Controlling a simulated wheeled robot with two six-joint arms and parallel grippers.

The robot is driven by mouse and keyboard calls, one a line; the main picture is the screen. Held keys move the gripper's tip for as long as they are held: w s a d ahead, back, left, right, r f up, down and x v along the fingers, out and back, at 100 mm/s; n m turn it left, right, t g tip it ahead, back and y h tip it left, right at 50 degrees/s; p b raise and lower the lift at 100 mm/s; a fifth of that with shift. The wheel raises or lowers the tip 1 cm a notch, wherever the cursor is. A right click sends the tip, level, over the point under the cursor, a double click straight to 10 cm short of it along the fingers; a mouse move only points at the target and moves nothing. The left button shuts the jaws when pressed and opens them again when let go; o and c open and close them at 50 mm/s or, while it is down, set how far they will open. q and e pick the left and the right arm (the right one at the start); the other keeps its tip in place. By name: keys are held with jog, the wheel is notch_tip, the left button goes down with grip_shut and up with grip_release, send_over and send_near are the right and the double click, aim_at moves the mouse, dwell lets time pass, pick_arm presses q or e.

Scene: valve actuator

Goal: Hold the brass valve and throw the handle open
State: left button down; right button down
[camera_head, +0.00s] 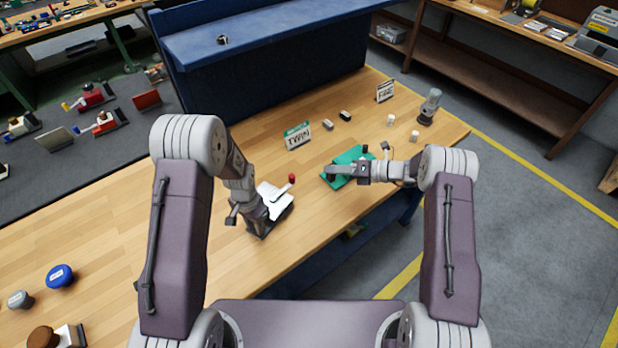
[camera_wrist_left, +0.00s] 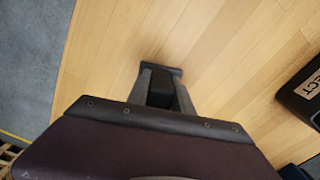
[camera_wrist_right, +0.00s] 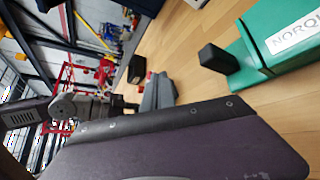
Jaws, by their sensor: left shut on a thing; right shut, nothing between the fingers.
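I cannot make out a brass-coloured valve in any view. My left gripper (camera_wrist_left: 160,90) is shut on a small black part (camera_wrist_left: 160,96), low over the wooden table. In the head view the left arm's end is beside a white-and-black device (camera_head: 275,199) with a red knob (camera_head: 292,179), partly hidden by the arm. My right gripper (camera_wrist_right: 157,93) is shut and empty. In the right wrist view it is apart from a green fixture (camera_wrist_right: 275,42) with a black knob (camera_wrist_right: 217,59). In the head view the right arm's end covers part of that green fixture (camera_head: 350,155).
A sign reading TWIN (camera_head: 298,136) and small blocks stand behind the devices. A grey-capped object (camera_head: 429,107) is at the far right. A blue knob (camera_head: 60,275) is at the lower left. A blue partition (camera_head: 270,60) bounds the back. The table's left middle is clear.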

notch_tip(320, 180, up, 3)
jog(key=s+n+h, duration=0.3)
jog(key=n, duration=0.2)
jog(key=n+h, duration=0.2)
jog(key=n, duration=0.2)
send_near(295, 182)
jog(key=x, duration=0.4)
jog(key=shift+a, duration=0.15)
jog(key=shift+w+a, duration=0.3)
jog(key=shift+a, duration=0.2)
jog(key=shift+r, duration=0.1)
jog(key=shift+w+a, duration=0.6)
jog(key=shift+a, duration=0.1)
